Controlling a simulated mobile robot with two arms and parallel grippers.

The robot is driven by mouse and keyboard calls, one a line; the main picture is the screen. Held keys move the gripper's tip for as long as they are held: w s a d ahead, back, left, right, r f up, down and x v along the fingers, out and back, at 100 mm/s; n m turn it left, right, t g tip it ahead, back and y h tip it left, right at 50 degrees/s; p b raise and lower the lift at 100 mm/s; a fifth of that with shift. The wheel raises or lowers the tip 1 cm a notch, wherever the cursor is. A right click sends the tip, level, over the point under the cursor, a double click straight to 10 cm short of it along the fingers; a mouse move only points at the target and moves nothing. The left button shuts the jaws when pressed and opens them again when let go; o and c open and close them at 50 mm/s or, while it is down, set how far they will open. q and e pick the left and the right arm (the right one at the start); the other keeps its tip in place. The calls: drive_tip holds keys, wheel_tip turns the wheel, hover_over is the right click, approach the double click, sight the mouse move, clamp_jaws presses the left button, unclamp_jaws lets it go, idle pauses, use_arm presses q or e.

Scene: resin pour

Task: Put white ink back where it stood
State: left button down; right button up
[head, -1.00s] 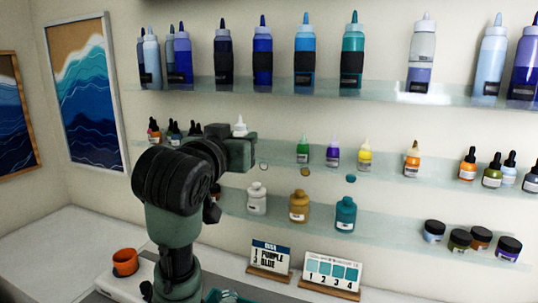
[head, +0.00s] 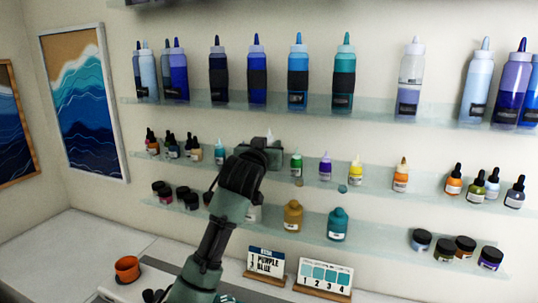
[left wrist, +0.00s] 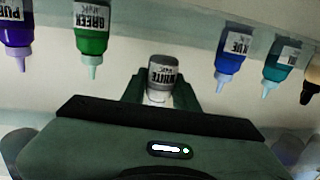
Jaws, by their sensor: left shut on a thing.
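My left gripper (head: 268,148) is shut on the white ink bottle at the middle glass shelf. In the head view only the bottle's pale tip (head: 270,136) shows above the gripper; the rest is hidden. In the left wrist view, which looks upside down, the white ink (left wrist: 162,74) shows its grey label between the fingers. It is in the gap between the green ink (left wrist: 92,30) and the blue ink (left wrist: 231,52). The green ink also stands just right of the gripper in the head view (head: 296,165). Whether the bottle touches the shelf I cannot tell. My right gripper is not in view.
Purple (head: 325,169), yellow (head: 355,171) and orange (head: 400,176) bottles stand farther right on the middle shelf (head: 375,185). A teal bottle (head: 219,152) stands left of my arm. Large bottles fill the upper shelf; jars and ochre (head: 293,216) and teal (head: 338,224) bottles stand below.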

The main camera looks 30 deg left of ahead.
use_arm(q)
wheel_tip(320, 180, down, 3)
drive_tip(key=shift+s+r+p, duration=0.1)
drive_tip(key=shift+r+p, duration=0.05)
drive_tip(key=shift+p, duration=0.4)
drive_tip(key=shift+w+f+p, duration=0.2)
drive_tip(key=shift+f+p, duration=0.35)
drive_tip(key=shift+f, duration=0.2)
drive_tip(key=shift+f, duration=0.2)
drive_tip(key=c, duration=1.1)
unclamp_jaws()
drive_tip(key=shift+r, duration=0.1)
